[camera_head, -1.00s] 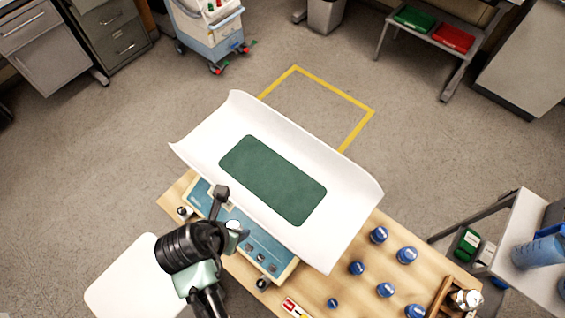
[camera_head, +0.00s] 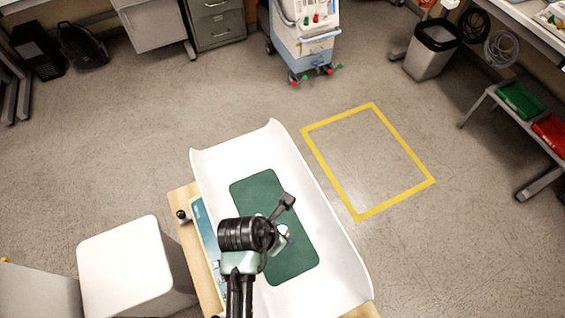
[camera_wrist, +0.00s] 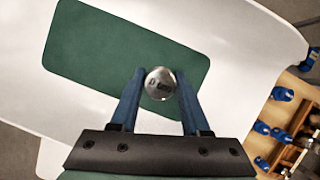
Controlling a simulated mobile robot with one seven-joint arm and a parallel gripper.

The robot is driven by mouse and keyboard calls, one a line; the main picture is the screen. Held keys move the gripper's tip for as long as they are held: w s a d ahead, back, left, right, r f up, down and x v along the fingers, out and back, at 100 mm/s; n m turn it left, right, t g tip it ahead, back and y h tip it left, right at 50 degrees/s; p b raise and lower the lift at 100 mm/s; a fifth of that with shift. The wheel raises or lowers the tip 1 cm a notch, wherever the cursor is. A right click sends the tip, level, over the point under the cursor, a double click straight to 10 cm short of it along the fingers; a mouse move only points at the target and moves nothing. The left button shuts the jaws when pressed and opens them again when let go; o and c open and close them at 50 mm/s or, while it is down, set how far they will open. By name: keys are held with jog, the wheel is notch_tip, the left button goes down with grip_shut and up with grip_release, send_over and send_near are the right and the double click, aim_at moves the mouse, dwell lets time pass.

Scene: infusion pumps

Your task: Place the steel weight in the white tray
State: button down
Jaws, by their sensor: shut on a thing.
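The steel weight (camera_wrist: 160,83) is a small shiny round piece held between the two blue fingers of my gripper (camera_wrist: 158,96). In the head view the weight (camera_head: 283,231) is a pale spot by my gripper, partly hidden by my wrist. The white tray (camera_head: 330,222) is a long curved pan with raised long sides and a dark green mat (camera_head: 258,190) in it. It also shows in the wrist view (camera_wrist: 105,156). My gripper with the weight is over the green mat; the height above it is hard to tell.
The tray sits over a blue panelled device (camera_head: 205,232) on a wooden table (camera_head: 181,197). Blue-capped things (camera_wrist: 283,94) stand on the wood beyond the tray. A white-topped block (camera_head: 122,262) is at the left. A yellow floor outline (camera_head: 352,211) and open floor lie beyond.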

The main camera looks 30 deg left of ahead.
jog(key=shift+w+f, duration=0.15)
jog(key=shift+f, duration=2.8)
jog(key=shift+f, duration=0.1)
jog(key=shift+c, duration=1.9)
grip_release()
jog(key=shift+f, duration=0.1)
jog(key=v, duration=1.2)
jog(key=shift+r, duration=0.2)
